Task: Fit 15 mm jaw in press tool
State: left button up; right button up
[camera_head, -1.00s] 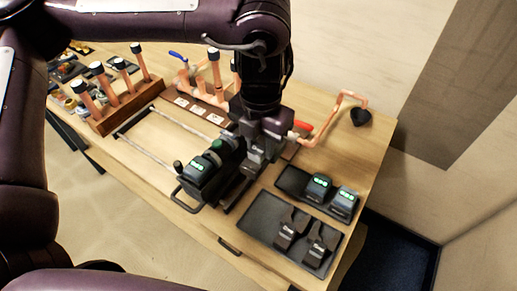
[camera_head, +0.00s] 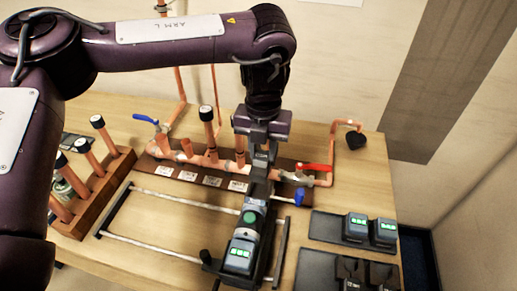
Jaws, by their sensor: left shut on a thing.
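The press tool (camera_head: 246,233) is dark with a green-lit display and a green button. It lies over the right side of a metal rail stand, with its head pointing up the picture. My left gripper (camera_head: 262,158) is above the head end, shut on a dark piece there. I cannot tell whether that piece is a jaw or part of the tool. Two dark jaws (camera_head: 349,270) (camera_head: 383,277) lie in the tray at the lower right, partly cut off by the picture edge. Their sizes cannot be read. My right gripper is not in view.
Two batteries with green lights (camera_head: 355,227) (camera_head: 383,231) stand in a dark tray. The copper manifold (camera_head: 200,158) with blue and red valve handles runs close behind my left gripper. A wooden rack (camera_head: 95,200) of pipe pieces stands left. Wood is bare at the right back.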

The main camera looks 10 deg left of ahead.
pick_arm(q)
jog(key=shift+d+f+b, duration=0.2)
jog(key=shift+f+b, duration=0.4)
jog(key=shift+a+f+b, duration=0.1)
jog(key=shift+f+b, duration=0.25)
jog(key=shift+b, duration=0.05)
jog(key=shift+a+f+b, duration=0.2)
jog(key=shift+f+b, duration=0.45)
jog(key=shift+b, duration=0.1)
jog(key=shift+f+b, duration=0.3)
jog(key=shift+b, duration=0.1)
jog(key=shift+d+f, duration=0.1)
jog(key=shift+f, duration=0.3)
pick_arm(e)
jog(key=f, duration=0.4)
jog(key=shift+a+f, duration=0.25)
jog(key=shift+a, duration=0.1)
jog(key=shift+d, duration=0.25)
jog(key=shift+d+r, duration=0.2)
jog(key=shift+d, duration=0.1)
pick_arm(q)
jog(key=shift+f+p, duration=0.1)
jog(key=shift+p, duration=0.45)
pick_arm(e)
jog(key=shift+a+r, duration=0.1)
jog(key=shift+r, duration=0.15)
